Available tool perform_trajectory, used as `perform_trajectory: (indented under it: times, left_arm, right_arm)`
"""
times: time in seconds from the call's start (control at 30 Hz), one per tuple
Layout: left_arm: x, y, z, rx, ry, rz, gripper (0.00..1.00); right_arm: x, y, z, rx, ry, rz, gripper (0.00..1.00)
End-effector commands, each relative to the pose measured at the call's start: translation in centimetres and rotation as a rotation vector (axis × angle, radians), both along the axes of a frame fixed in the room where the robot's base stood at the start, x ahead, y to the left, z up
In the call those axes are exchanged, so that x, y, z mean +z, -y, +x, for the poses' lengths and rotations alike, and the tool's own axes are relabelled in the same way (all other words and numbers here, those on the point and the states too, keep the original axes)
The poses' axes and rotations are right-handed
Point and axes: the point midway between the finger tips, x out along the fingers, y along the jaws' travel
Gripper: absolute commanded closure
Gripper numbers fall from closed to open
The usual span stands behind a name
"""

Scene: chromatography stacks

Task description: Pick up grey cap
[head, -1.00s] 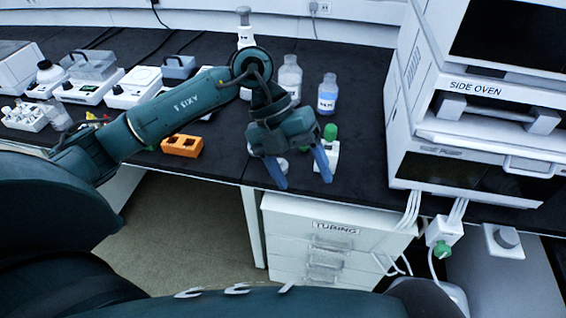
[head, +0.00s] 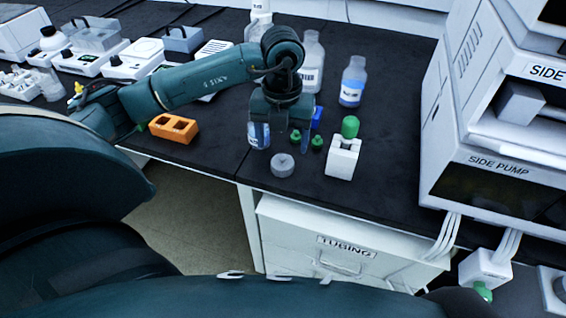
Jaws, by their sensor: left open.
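The grey cap (head: 282,165) is a short round disc lying on the black bench near its front edge. My left gripper (head: 281,138) is open and points down, just behind and above the cap in the picture. Nothing shows between its fingers, and the cap looks apart from them. The exact height of the fingers over the bench is hard to tell. My right gripper is not in view.
A white block (head: 342,160) with a green top stands right of the cap. A blue-liquid bottle (head: 352,85) stands behind. An orange rack (head: 174,128) is at the left; the SIDE PUMP unit (head: 497,167) at the right.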

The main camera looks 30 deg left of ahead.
Motion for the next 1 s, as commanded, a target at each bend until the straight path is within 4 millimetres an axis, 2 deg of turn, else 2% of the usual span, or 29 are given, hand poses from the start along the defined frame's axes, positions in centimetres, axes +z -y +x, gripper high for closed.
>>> perform_trajectory:
  times: [0.17, 0.5, 0.8, 1.0]
  left_arm:
    - [-1.2, 0.0, 0.0, -0.001, 0.000, 0.000, 0.29]
    - [-5.7, 0.1, -0.2, -0.001, -0.002, -0.001, 0.29]
    - [-6.1, 0.0, -0.2, -0.002, 0.001, -0.001, 0.30]
    - [-6.1, 0.1, -0.2, -0.002, 0.000, -0.001, 0.46]
  right_arm:
    - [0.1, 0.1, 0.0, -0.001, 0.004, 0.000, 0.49]
    - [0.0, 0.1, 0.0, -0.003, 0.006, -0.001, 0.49]
    - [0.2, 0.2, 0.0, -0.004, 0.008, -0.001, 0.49]
    - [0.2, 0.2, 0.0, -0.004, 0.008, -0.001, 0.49]
